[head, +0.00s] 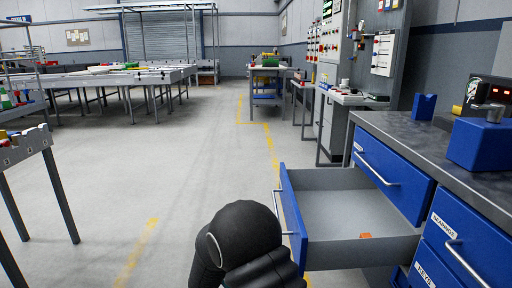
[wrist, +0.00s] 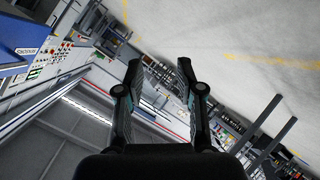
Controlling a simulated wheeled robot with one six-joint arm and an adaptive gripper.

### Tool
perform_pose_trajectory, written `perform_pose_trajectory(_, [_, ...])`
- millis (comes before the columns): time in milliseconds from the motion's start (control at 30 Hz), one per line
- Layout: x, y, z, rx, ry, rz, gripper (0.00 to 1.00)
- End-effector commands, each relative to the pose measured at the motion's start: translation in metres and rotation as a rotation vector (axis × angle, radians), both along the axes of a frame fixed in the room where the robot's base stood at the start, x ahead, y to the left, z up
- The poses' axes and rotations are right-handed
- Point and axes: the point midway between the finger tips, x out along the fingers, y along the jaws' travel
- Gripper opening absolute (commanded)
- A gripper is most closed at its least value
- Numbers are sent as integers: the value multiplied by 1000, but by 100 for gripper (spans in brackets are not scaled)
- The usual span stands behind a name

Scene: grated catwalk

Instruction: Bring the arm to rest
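My gripper (wrist: 160,78) shows in the wrist view with its two dark fingers apart and nothing between them. It is open. The wrist view is steeply tilted and shows the floor, blue cabinet fronts and a control panel beyond the fingers. In the head view my black arm (head: 245,235) is folded low at the bottom centre, close to the front of an open drawer (head: 291,215). I cannot tell whether the arm touches the drawer. My gripper's fingers are not visible in the head view.
The open blue drawer holds a small orange piece (head: 366,236) and juts from a blue workbench (head: 420,150) at right. A blue block (head: 480,143) stands on the worktop. A grey-legged table (head: 25,150) is at left. The floor aisle (head: 195,150) between is clear.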

Motion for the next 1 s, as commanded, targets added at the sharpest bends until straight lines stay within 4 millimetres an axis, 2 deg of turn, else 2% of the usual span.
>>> perform_pose_trajectory(100, [-24,15,4,192,139,51,37])
perform_pose_trajectory(200, [-51,19,13,328,275,68,37])
perform_pose_trajectory(367, [-104,7,40,483,496,45,37])
perform_pose_trajectory(567, [-172,-35,79,560,713,-49,37])
perform_pose_trajectory(700, [-218,-73,106,567,814,-137,37])
perform_pose_trajectory(1000, [-306,-160,155,529,898,-326,37])
